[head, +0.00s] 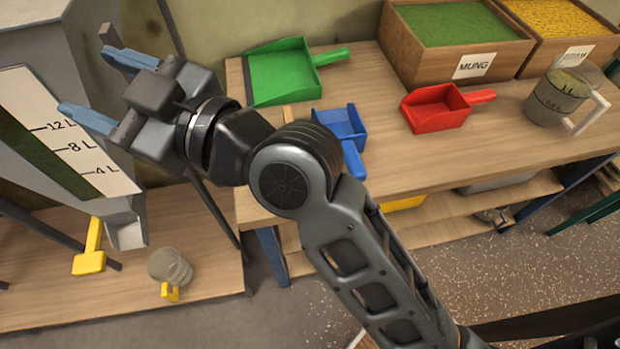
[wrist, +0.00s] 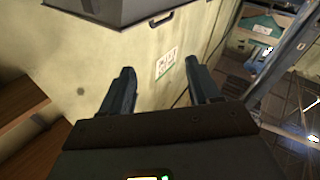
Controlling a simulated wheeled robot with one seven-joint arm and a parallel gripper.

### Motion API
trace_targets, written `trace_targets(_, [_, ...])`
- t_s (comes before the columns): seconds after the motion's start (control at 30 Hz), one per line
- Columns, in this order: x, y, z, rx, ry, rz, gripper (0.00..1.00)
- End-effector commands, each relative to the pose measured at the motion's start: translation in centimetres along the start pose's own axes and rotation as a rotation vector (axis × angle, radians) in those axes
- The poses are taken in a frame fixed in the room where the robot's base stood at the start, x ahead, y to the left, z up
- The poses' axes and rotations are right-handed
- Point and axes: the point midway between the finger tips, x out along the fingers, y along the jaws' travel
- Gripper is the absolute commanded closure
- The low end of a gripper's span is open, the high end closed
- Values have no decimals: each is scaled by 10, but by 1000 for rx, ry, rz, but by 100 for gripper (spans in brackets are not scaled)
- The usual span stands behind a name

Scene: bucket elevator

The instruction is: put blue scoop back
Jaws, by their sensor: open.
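The blue scoop (head: 342,124) lies on the wooden workbench (head: 540,140) in the head view. Its handle points toward the bench's front edge. My arm's elbow is just left of it in the picture. My gripper (head: 84,79) is up at the left, in front of the grey hopper with the litre scale (head: 75,145), far from the scoop. Its two blue fingers are apart with nothing between them. In the wrist view my gripper (wrist: 159,68) is also open and empty, facing a pale wall. The scoop does not show there.
A green scoop (head: 280,72) and a red scoop (head: 437,107) lie on the bench. Behind are the mung crate (head: 475,66) and a yellow-grain crate (head: 569,48). A jug (head: 556,98) stands at right. A yellow-handled cup (head: 170,266) sits on the low platform (head: 215,275).

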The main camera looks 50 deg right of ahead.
Motion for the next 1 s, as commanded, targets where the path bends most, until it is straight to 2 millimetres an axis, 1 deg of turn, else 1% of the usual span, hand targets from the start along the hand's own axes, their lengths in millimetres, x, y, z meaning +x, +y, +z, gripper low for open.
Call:
trace_targets(0.03, [-14, -6, 12, 69, -23, 39, 38])
trace_targets(0.1, [-34, -8, 28, 147, -53, 99, 38])
trace_targets(0.17, [-53, -11, 43, 206, -83, 149, 38])
trace_targets(0.27, [-90, -17, 66, 283, -135, 223, 38])
trace_targets(0.3, [-107, -20, 76, 308, -159, 250, 38])
trace_targets(0.37, [-132, -24, 88, 337, -192, 288, 38])
trace_targets(0.4, [-151, -26, 95, 351, -215, 311, 38])
trace_targets(0.47, [-179, -29, 105, 365, -249, 340, 38])
trace_targets(0.5, [-198, -31, 111, 371, -271, 357, 38])
trace_targets(0.53, [-212, -32, 114, 371, -288, 368, 38])
trace_targets(0.57, [-227, -33, 117, 371, -303, 376, 38])
trace_targets(0.6, [-246, -33, 120, 367, -323, 386, 38])
trace_targets(0.67, [-275, -32, 122, 357, -350, 395, 38])
trace_targets(0.7, [-294, -32, 123, 346, -367, 396, 38])
trace_targets(0.8, [-334, -27, 120, 316, -402, 387, 38])
trace_targets(0.9, [-362, -22, 114, 287, -422, 369, 38])
trace_targets(1.0, [-379, -18, 110, 268, -433, 351, 38])
